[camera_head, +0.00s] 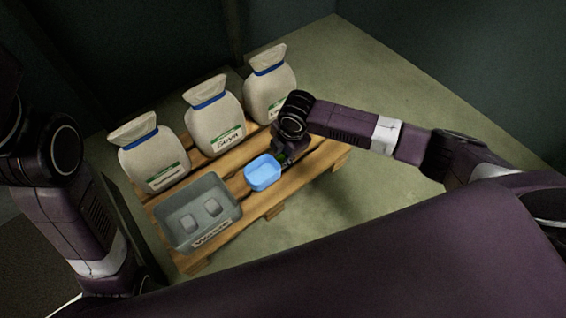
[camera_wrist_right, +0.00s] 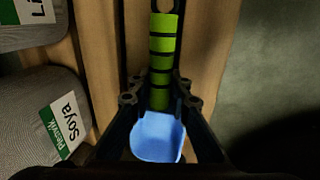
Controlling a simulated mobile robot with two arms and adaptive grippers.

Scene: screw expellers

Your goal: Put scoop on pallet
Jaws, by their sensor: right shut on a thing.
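A blue scoop (camera_head: 263,172) with a green, black-banded handle is at the right part of the wooden pallet (camera_head: 290,187). My right gripper (camera_head: 287,157) is shut on the scoop, at its handle. In the right wrist view the scoop's blue bowl (camera_wrist_right: 157,137) and green handle (camera_wrist_right: 162,60) lie between the fingers (camera_wrist_right: 160,98), over the pallet's boards (camera_wrist_right: 205,50). I cannot tell whether the scoop touches the boards. My left arm shows at the left edge of the head view; its gripper is out of view.
Three grey sacks with blue ties stand along the pallet's back; the middle one, labelled Soya (camera_head: 213,115), also shows in the right wrist view (camera_wrist_right: 45,115). A grey bin (camera_head: 180,236) sits at the pallet's front left. Floor (camera_head: 375,110) right of the pallet is clear.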

